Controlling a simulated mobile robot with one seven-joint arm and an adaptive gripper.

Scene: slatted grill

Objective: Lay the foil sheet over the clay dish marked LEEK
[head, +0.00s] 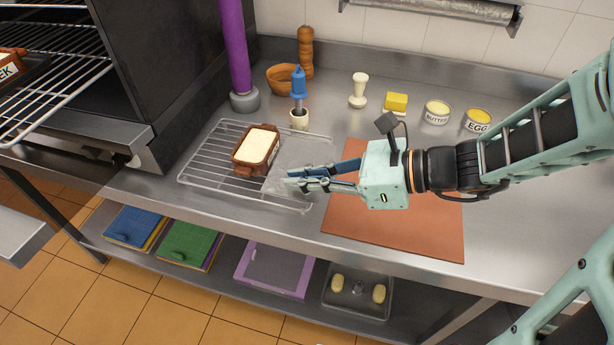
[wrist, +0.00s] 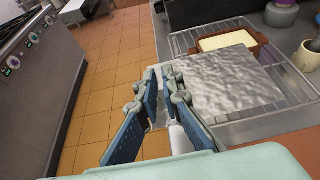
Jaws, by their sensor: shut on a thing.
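The foil sheet (head: 290,162) is a flat, crinkled grey sheet; it also shows in the wrist view (wrist: 222,85). My gripper (head: 291,184) is shut on its near edge and holds it over the right part of the wire rack. A brown clay dish with a pale filling (head: 256,148) stands on that rack, just beyond the foil. It also shows in the wrist view (wrist: 230,40), partly behind the foil; I cannot read a label on it. Another clay dish (head: 14,58), its label cut off to "EK", sits at the left picture edge on the grill's slatted shelf.
The wire rack (head: 205,165) lies on the steel counter, left of a brown mat (head: 400,230). A blue-handled tool in a pot (head: 299,115), a wooden bowl (head: 285,79) and a purple column (head: 234,50) stand behind. Tins and a yellow block (head: 396,102) stand back right.

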